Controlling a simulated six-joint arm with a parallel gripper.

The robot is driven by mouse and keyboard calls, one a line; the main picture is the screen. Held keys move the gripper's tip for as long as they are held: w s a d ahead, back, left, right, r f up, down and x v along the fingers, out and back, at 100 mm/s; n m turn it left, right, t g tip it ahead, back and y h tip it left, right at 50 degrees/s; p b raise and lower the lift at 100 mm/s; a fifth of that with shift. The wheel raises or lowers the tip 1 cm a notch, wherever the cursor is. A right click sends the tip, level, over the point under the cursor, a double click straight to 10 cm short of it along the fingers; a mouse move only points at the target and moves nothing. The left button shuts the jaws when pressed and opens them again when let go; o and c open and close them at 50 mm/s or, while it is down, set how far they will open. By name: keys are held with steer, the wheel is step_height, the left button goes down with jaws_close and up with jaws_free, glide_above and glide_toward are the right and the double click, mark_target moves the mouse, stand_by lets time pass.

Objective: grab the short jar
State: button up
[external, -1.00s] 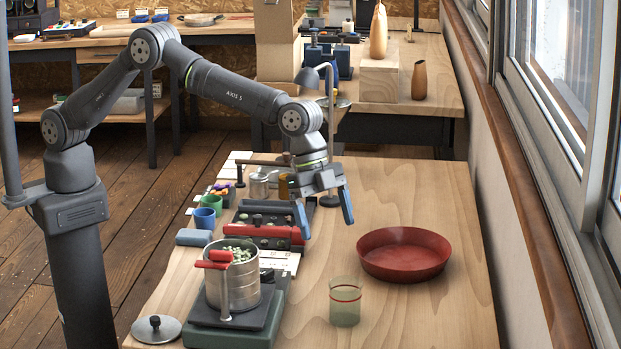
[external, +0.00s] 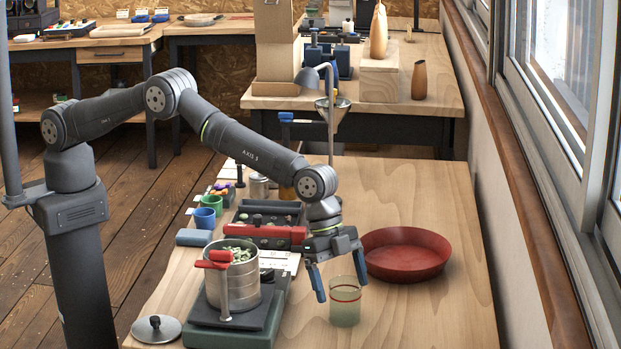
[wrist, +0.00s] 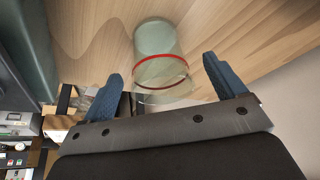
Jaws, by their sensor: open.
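The short jar (external: 345,309) is a pale green, see-through glass with a red band near its rim. It stands upright on the wooden table near the front. My gripper (external: 340,287) is open, with its blue fingers at the jar's upper part in the external view. In the wrist view the jar (wrist: 160,62) shows ahead of the gap between the two fingers (wrist: 160,82). I cannot tell whether either finger touches it. Nothing is held.
A red round tray (external: 405,258) lies behind and right of the jar. A metal pot of green beans (external: 238,284) stands on a dark scale to the left, with a lid (external: 156,328) beside it. The table's front right is bare.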

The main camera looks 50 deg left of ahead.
mark_target(344, 298)
steer(key=shift+x, duration=1.95)
steer(key=c, duration=1.1)
